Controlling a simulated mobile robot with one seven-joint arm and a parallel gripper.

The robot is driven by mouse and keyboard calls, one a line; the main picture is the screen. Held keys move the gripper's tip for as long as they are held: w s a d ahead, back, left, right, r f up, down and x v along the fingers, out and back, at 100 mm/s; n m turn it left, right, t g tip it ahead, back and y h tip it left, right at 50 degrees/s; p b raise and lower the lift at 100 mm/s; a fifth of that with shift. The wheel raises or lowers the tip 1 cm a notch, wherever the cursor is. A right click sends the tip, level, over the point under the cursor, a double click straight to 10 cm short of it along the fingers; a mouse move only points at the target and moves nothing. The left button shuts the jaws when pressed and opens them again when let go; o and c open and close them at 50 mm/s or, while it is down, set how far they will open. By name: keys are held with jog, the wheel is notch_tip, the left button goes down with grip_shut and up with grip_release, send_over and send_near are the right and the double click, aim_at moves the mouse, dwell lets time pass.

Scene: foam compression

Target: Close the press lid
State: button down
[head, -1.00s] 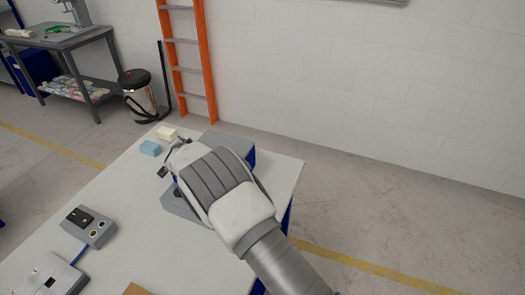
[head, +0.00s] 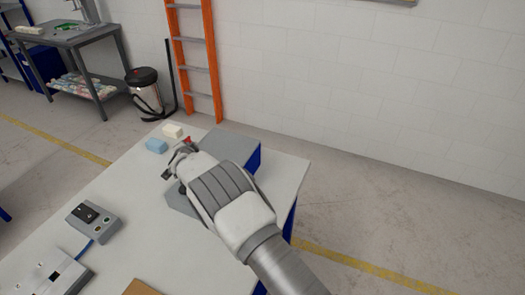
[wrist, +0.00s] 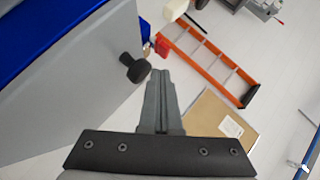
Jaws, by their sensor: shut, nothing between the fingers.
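The press (head: 232,147) stands on the table, grey on top with a blue side, partly hidden behind my arm. A large grey panel with a blue edge, seemingly its lid (wrist: 70,95), fills the left of the wrist view. A black knob (wrist: 135,68) sticks out from the panel's edge. I cannot tell the lid's exact angle. My gripper (wrist: 160,74) is shut and empty, its fingertips just right of the knob in the picture, with a small gap showing. In the head view my gripper (head: 172,168) is at the press's left side, mostly hidden by my wrist.
A white block (head: 172,131) and a blue block (head: 156,146) lie on the table beyond my gripper. A control box (head: 92,220) and a light panel (head: 45,275) are at the left. A brown sheet (head: 142,288) lies at the front. The table's right corner is clear.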

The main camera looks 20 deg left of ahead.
jog(key=shift+s, duration=0.1)
jog(key=b+v, duration=0.3)
jog(key=v, duration=1.4)
jog(key=shift+r, duration=0.2)
jog(key=shift+s+d+f, duration=0.1)
jog(key=shift+d, duration=0.1)
